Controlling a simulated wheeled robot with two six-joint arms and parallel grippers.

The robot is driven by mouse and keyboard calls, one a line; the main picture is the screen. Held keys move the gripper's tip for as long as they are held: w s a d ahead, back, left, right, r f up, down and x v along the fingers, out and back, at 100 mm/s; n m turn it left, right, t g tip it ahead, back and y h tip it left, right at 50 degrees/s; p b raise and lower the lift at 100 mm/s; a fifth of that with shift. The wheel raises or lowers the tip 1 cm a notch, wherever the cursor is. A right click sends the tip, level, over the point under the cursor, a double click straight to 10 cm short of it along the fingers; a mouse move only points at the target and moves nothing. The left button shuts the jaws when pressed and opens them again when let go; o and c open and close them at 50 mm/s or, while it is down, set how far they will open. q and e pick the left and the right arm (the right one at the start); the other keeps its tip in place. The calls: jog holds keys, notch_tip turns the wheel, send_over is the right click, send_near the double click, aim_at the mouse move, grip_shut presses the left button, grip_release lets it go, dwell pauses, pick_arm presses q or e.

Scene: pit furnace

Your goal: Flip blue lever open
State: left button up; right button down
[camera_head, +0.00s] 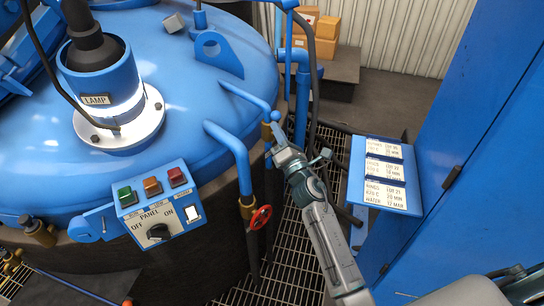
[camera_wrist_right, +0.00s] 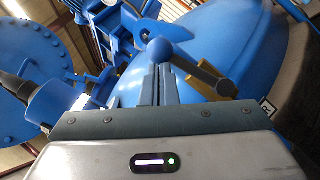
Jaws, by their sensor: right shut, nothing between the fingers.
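The blue lever (camera_head: 276,116) with a rounded end sits on a brass valve (camera_head: 267,131) at the end of a blue pipe on the furnace's right side. In the right wrist view, the lever (camera_wrist_right: 195,70) slants from its ball end down to the right, just beyond my fingers. My right gripper (camera_head: 285,152) is shut and empty, with its tips close to the lever. The right wrist view shows the shut fingers (camera_wrist_right: 158,84) near the ball end; I cannot tell whether they touch it. My left gripper is not in view.
A button panel (camera_head: 153,210) is further left. A blue label board (camera_head: 357,172) and a tall blue cabinet (camera_head: 455,130) are close on the right. Grating (camera_head: 285,262) lies below.

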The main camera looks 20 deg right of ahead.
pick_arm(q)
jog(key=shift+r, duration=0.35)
pick_arm(e)
jog(key=shift+w+d+r, duration=0.2)
jog(key=shift+d+r, duration=0.15)
jog(key=shift+d, duration=0.05)
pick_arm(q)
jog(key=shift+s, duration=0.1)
